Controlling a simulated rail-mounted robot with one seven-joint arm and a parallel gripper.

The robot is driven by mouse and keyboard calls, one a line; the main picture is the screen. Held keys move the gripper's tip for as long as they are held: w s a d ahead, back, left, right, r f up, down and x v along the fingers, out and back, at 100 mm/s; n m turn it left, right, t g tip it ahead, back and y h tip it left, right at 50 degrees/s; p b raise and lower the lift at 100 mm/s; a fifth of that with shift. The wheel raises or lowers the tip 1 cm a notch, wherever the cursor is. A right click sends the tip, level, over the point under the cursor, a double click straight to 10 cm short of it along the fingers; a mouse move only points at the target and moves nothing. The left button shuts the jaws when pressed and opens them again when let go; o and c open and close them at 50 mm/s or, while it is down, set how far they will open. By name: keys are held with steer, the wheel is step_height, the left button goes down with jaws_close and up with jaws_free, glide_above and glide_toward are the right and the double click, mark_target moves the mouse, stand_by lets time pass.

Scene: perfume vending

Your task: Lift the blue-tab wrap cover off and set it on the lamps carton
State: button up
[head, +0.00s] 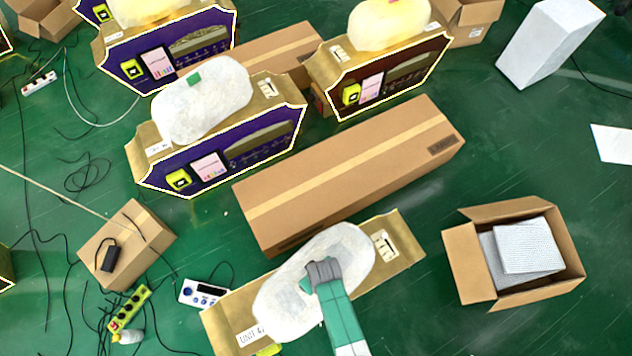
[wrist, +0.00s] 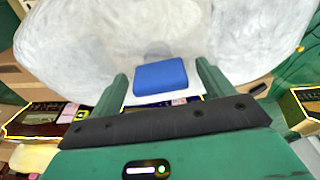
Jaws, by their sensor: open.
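The white wrap cover (head: 268,303) lies over the top of the nearest vending unit (head: 222,318) in the head view. It fills the upper part of the wrist view (wrist: 100,30). Its blue tab (wrist: 160,77) shows between my fingers in the wrist view; in the head view the tab is hidden behind my gripper. My gripper (head: 316,274) is over the cover, with its fingers (wrist: 162,82) apart on either side of the tab. Whether they touch it, I cannot tell. A long brown carton (head: 345,180) lies behind this unit; its dark end label is too small to read.
Several other wrapped units stand behind, one with a green tab (head: 194,79). An open box (head: 468,262) with grey pads stands at right. A small carton (head: 135,240), a power strip (head: 128,308) and loose cables lie at left. Green floor is clear between the long carton and the open box.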

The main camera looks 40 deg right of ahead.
steer(key=shift+c, duration=0.2)
steer(key=c, duration=1.4)
steer(key=shift+o, duration=0.2)
step_height(320, 180, up, 10)
steer(key=p, duration=0.2)
steer(key=shift+p, duration=0.35)
steer(key=shift+r, duration=0.15)
